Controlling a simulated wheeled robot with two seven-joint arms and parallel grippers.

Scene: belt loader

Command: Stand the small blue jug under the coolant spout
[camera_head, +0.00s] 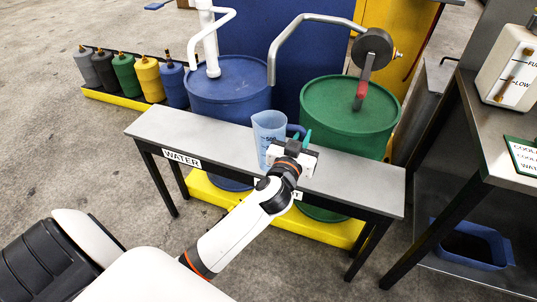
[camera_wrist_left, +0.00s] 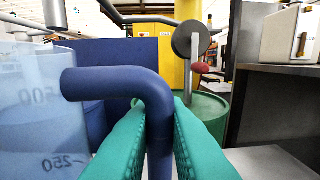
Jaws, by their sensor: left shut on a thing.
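The small blue jug (camera_head: 268,134) is a translucent light-blue measuring jug with a dark blue handle. It is upright at the grey bench (camera_head: 222,147); I cannot tell if its base touches the top. My left gripper (camera_head: 299,141) has teal fingers shut on the jug's handle (camera_wrist_left: 158,105); the jug wall (camera_wrist_left: 40,110) is at left in the wrist view. A grey curved spout pipe (camera_head: 290,38) rises from the green drum (camera_head: 345,117) behind the bench, its open end above and near the jug. Another white spout (camera_head: 212,45) stands on the blue drum (camera_head: 228,88). The right gripper is out of view.
A WATER label (camera_head: 182,159) is on the bench's left front; a second label is mostly hidden by my arm. A red-handled crank (camera_head: 361,90) hangs above the green drum. A dark side table (camera_head: 500,150) with a white tank (camera_head: 510,72) stands right. The bench's left part is clear.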

